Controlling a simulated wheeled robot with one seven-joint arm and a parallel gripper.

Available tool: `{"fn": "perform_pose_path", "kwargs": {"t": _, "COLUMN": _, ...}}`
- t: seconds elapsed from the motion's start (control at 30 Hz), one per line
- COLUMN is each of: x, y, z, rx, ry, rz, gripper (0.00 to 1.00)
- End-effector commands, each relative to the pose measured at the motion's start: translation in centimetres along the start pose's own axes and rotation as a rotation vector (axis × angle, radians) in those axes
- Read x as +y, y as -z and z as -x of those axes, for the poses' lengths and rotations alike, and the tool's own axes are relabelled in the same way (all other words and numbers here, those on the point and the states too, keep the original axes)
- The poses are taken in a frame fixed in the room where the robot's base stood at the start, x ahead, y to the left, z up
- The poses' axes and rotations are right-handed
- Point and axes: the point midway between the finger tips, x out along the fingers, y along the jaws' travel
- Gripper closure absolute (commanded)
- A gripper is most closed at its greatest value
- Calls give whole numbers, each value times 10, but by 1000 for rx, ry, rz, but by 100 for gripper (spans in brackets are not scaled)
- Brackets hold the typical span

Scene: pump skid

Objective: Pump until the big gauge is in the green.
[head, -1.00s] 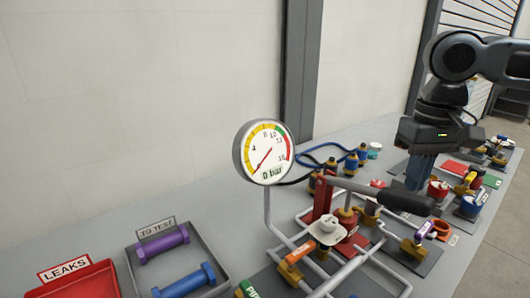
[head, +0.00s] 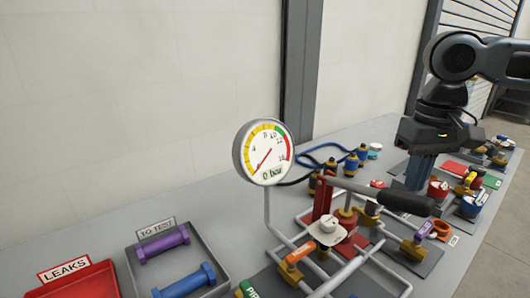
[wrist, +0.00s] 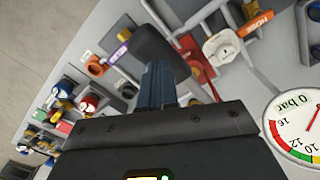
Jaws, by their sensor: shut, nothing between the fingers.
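The big gauge (head: 264,152) stands on a pipe and shows 0 bar, its needle at the low end, outside the green band. It also shows at the right of the wrist view (wrist: 296,122). The red hand pump (head: 322,197) has a grey lever ending in a black grip (head: 405,201), which points right and slightly down. In the wrist view the black grip (wrist: 163,52) lies just beyond the fingertips. My gripper (head: 417,186) is shut and empty, close above or behind the grip; I cannot tell whether they touch.
A white handwheel (head: 327,232) and an orange-handled valve (head: 297,252) sit among pipes in front of the pump. A grey TO TEST tray (head: 221,250) and a red LEAKS tray (head: 84,284) are at the left. Several small valves crowd the right side.

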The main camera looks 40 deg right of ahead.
Motion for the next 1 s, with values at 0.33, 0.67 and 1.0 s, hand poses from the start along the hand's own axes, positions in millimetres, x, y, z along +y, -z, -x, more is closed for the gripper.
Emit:
{"fn": "perform_pose_path", "kwargs": {"t": 0.33, "x": 0, "y": 0, "z": 0, "rx": 0, "ry": 0, "rz": 0, "gripper": 100}}
{"fn": "perform_pose_path", "kwargs": {"t": 0.67, "x": 0, "y": 0, "z": -15, "rx": -1, "ry": 1, "rz": 0, "gripper": 100}}
{"fn": "perform_pose_path", "kwargs": {"t": 1.0, "x": 0, "y": 0, "z": -41, "rx": -1, "ry": 1, "rz": 0, "gripper": 100}}
